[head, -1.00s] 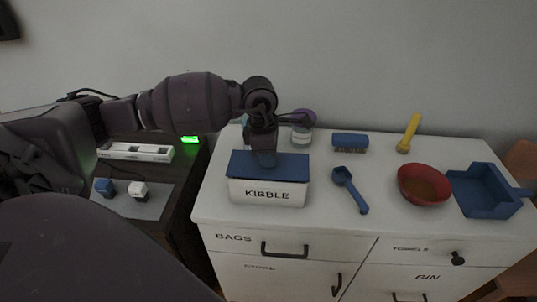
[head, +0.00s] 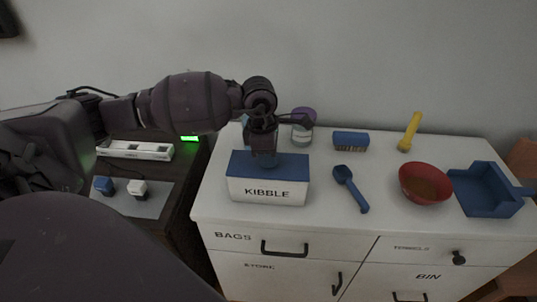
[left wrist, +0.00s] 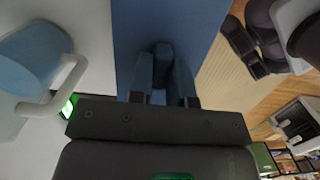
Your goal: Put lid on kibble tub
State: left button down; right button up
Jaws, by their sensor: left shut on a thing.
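The white kibble tub (head: 268,192), lettered KIBBLE, stands upright at the left front of the white cabinet top. The blue lid (head: 293,163) lies across the tub's top and looks level; I cannot tell whether it is pressed fully down. My left gripper (head: 264,160) points down at the lid's middle and is shut on its raised blue grip. In the left wrist view the fingers (left wrist: 162,78) close around that grip, with the blue lid (left wrist: 135,30) filling the upper middle. My right gripper is not in view.
On the cabinet top (head: 315,215) are a blue scoop (head: 349,188), a purple-lidded jar (head: 302,127), a blue brush (head: 350,140), a yellow flashlight (head: 410,132), a red bowl (head: 424,184) and a blue dustpan (head: 487,190). A pale blue jug (left wrist: 35,60) stands close by my gripper.

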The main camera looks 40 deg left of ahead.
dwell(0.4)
pick_arm(q)
jog(key=shift+c, duration=2.4)
grip_release()
jog(key=shift+r+p, duration=1.5)
jog(key=shift+r, duration=2)
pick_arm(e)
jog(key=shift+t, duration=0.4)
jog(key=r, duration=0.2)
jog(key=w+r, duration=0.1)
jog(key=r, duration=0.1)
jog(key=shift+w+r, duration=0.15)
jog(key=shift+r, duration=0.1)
pick_arm(q)
jog(key=shift+c, duration=0.5)
grip_shut()
jog(key=shift+f+b, duration=1.4)
jog(key=shift+f, duration=1.3)
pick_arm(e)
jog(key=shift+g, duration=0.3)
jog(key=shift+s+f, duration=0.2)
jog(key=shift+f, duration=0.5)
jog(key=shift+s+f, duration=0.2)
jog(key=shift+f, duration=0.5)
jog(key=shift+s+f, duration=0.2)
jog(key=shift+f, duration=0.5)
